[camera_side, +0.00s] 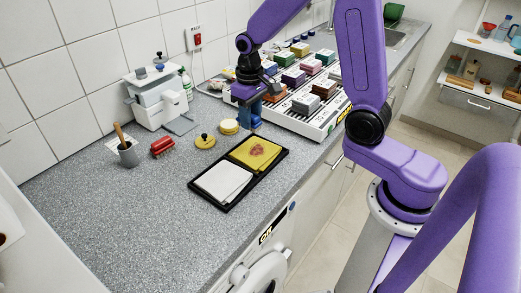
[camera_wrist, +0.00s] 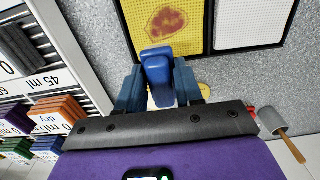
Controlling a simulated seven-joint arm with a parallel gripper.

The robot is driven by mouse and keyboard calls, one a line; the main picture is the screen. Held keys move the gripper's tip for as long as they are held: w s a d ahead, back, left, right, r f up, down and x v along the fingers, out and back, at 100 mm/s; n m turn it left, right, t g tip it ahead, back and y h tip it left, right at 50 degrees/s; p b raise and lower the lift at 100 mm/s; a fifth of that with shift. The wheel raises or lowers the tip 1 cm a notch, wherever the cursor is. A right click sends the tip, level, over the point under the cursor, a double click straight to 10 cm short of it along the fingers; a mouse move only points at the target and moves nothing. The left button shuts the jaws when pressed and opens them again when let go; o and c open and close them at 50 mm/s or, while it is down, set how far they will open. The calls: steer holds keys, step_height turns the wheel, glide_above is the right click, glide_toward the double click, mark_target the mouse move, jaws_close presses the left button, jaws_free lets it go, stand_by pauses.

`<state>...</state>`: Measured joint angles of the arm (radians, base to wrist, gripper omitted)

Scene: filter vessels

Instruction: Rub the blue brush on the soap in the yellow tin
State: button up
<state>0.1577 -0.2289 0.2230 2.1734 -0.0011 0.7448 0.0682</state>
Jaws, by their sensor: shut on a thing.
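My gripper (camera_side: 251,98) is shut on the blue brush (camera_side: 250,117) and holds it near the tray's far corner, right of the yellow tin. In the wrist view the blue brush (camera_wrist: 157,68) sits between the two fingers of my gripper (camera_wrist: 158,84). The yellow tin (camera_side: 229,127) stands open on the counter with pale soap showing in it. A yellow lid with a black knob (camera_side: 205,141) lies just left of it. In the wrist view only a yellow edge (camera_wrist: 204,90) shows behind a finger. I cannot tell whether the brush touches the counter.
A black tray (camera_side: 222,209) in front holds a stained yellow cloth (camera_side: 256,152) and a white cloth (camera_side: 222,179). A rack of coloured blocks (camera_side: 310,130) stands right. The front-left counter is clear.

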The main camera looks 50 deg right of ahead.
steer(key=w+d+r, duration=0.1)
steer(key=w+d, duration=0.2)
steer(key=w, duration=0.8)
steer(key=shift+n, duration=0.3)
steer(key=shift+d+f, duration=0.2)
steer(key=shift+f, duration=2.55)
steer(key=shift+f, duration=0.55)
step_height(320, 180, up, 7)
stand_by(0.6)
